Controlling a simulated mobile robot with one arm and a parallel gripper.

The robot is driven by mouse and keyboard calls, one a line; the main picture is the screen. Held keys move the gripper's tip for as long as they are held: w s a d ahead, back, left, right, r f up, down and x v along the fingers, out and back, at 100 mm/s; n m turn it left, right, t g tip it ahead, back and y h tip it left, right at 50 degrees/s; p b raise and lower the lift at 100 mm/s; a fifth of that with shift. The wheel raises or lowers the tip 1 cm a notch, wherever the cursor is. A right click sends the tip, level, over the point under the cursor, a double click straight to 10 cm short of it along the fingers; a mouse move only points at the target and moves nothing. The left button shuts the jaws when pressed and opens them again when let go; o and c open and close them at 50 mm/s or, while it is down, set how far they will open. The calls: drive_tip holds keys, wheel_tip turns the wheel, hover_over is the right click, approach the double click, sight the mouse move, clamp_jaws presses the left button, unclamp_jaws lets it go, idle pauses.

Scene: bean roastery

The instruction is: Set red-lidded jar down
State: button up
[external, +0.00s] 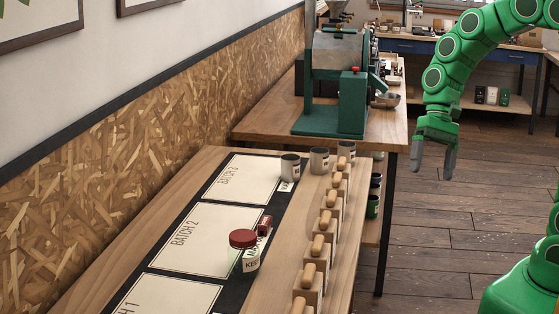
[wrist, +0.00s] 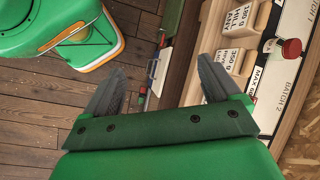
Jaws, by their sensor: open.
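The red-lidded jar (external: 245,262) stands upright on the long table, at the right edge of the BATCH 2 sheet (external: 195,238), partly over the dark strip. Its pale label is partly readable. In the wrist view its red lid (wrist: 292,47) shows near the right edge. My gripper (external: 436,160) is open and empty, in the air over the floor, right of the table and well apart from the jar. In the wrist view both fingers of my gripper (wrist: 160,72) are spread with nothing between them.
A small red block (external: 264,226) with a label stands right behind the jar. Wooden-handled boxes (external: 317,250) line the table's right edge. Grey cups (external: 290,167) stand at its far end. A green roaster (external: 340,90) is on the table behind. The BATCH 3 sheet (external: 243,182) is bare.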

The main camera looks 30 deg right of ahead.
drive_tip(key=s+d+n+t+h, duration=0.1)
drive_tip(key=s+d+n+h, duration=0.2)
drive_tip(key=s+d, duration=1.1)
drive_tip(key=d+h, duration=0.1)
drive_tip(key=d, duration=0.3)
drive_tip(key=shift+s+d+f+t+h, duration=0.15)
drive_tip(key=shift+s+d+t+h, duration=0.15)
drive_tip(key=shift+h, duration=0.1)
drive_tip(key=shift+o, duration=0.2)
drive_tip(key=shift+a, duration=0.1)
